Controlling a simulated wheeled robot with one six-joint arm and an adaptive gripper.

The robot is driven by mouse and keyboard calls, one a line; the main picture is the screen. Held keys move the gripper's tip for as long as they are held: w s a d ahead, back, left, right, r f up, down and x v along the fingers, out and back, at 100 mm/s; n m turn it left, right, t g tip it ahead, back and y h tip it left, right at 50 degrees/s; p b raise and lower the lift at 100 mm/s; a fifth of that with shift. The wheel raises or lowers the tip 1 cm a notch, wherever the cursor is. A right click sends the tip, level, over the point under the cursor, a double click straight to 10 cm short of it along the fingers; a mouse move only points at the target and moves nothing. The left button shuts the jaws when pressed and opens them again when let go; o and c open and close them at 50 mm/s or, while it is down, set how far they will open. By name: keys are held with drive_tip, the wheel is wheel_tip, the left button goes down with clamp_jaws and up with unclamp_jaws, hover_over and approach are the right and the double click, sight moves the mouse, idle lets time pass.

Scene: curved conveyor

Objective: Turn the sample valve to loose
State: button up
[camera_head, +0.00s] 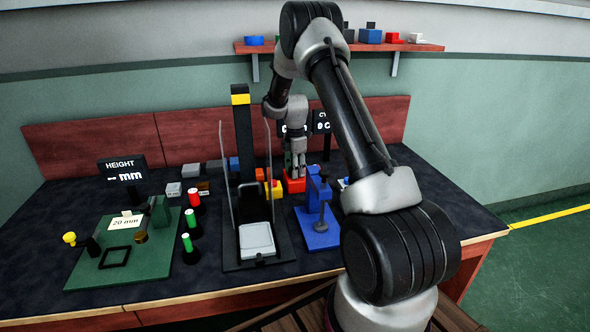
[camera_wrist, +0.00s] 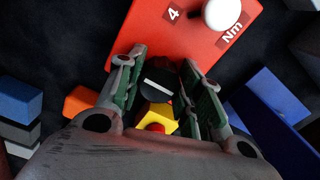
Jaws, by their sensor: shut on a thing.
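My gripper (camera_head: 297,172) points down at the back of the bench, over a red block (camera_head: 294,185). In the wrist view its two green-padded fingers (camera_wrist: 161,88) are shut on a dark round knob (camera_wrist: 150,92) with a white line across its top, which I take as the sample valve. The line lies nearly crosswise between the fingers. The red block also shows there (camera_wrist: 185,38), with a white post and labels "4" and "Nm". A yellow piece with a red spot (camera_wrist: 153,115) shows between the fingers. The valve's body is mostly hidden, and no "loose" mark is readable.
A black stand with a grey pad (camera_head: 257,239) and upright rods rises left of my arm. A blue clamp-like fixture (camera_head: 318,215) stands in front of my gripper. A green board (camera_head: 120,262) and several coloured-top cylinders lie to the left. A shelf (camera_head: 400,47) hangs above.

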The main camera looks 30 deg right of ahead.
drive_tip(key=o, duration=1)
drive_tip(key=shift+o, duration=0.2)
wheel_tip(320, 180, up, 12)
